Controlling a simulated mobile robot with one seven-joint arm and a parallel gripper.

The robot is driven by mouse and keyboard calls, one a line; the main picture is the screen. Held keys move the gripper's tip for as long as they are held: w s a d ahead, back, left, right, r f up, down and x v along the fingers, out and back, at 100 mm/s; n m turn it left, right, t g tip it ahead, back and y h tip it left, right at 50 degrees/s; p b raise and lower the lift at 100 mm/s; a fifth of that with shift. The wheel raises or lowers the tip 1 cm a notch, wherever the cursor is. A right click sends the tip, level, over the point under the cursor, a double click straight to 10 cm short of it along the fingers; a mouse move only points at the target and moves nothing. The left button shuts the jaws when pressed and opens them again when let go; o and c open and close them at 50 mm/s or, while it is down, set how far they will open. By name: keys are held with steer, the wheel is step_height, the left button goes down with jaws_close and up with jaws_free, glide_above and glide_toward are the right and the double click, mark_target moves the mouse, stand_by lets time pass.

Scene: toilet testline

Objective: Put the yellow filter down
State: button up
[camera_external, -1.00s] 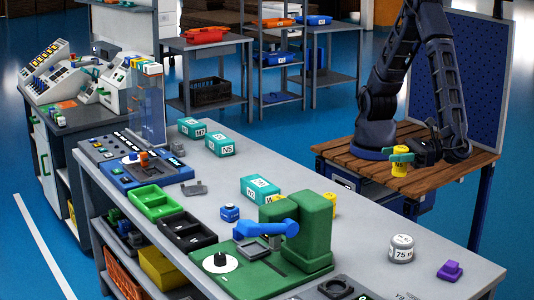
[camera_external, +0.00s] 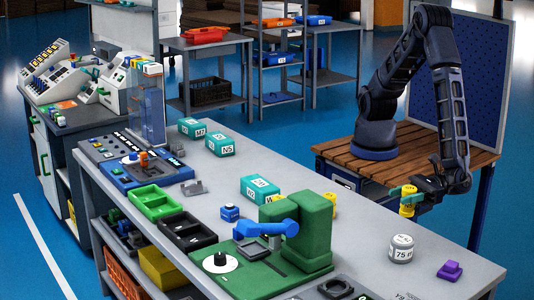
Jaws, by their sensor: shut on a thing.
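The yellow filter (camera_external: 408,204) is held upright in my gripper (camera_external: 411,192), whose jaws are shut around its upper part. A green piece shows at the grip. The filter is at the right long edge of the grey workbench (camera_external: 365,215), in front of the wooden platform of my base. I cannot tell how high its bottom is above the bench top, or whether it touches.
A white jar marked 75 (camera_external: 401,249) and a purple block (camera_external: 450,270) stand nearby on the bench. A green machine with a blue arm (camera_external: 300,230) stands to the left, with a small yellow thing (camera_external: 331,204) partly hidden behind it. The bench between is clear.

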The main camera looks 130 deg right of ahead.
steer(key=shift+f, duration=4)
steer(key=shift+f, duration=0.15)
steer(key=o, duration=1)
steer(key=shift+r, duration=0.2)
steer(key=s, duration=0.4)
steer(key=s+a, duration=0.1)
steer(key=s, duration=0.3)
steer(key=s+a, duration=0.1)
steer(key=s, duration=0.2)
steer(key=shift+s+a, duration=0.2)
steer(key=shift+s, duration=0.2)
